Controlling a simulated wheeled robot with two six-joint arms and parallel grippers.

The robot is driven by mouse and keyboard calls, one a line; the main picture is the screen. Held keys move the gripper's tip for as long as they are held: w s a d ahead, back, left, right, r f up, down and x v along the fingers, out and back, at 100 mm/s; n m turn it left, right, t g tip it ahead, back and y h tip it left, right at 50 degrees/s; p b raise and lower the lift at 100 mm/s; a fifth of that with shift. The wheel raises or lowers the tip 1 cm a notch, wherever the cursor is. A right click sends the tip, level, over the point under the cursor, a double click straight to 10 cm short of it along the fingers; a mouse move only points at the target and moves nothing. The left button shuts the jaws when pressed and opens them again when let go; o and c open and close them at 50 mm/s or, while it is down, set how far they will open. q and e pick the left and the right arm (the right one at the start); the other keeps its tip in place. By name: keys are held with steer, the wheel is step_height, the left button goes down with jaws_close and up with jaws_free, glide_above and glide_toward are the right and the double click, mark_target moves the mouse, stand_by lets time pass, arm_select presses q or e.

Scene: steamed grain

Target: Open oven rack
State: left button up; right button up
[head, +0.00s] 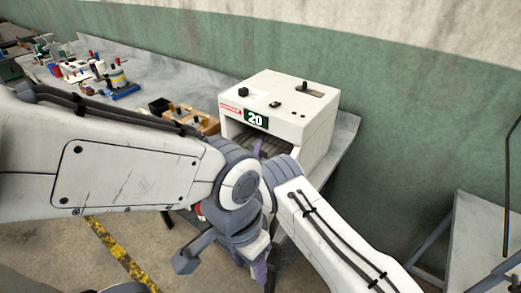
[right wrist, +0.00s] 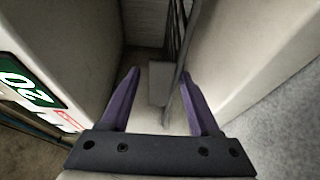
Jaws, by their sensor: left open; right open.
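The white oven (head: 285,105) with a green "20" label stands on the table in the head view. Its front opening faces my arms, and part of the oven rack (head: 274,148) shows inside. In the right wrist view the rack's dark bars run back into the opening, with a flat grey piece (right wrist: 158,88) in front. My right gripper (right wrist: 160,72) is open, its purple fingers on either side of that grey piece; I cannot tell whether they touch it. My left gripper (head: 257,268) is open and hangs lower, below the arm joints, mostly hidden, apart from the oven.
A wooden box (head: 193,118) with small items stands left of the oven. Further left on the long grey table (head: 165,72) are several colourful parts. A green and cream wall is behind. Another grey table (head: 485,235) is at the right. Yellow tape marks the floor.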

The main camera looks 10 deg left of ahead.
steer(key=shift+a, duration=0.2)
steer(key=shift+w, duration=0.1)
steer(key=c, duration=1)
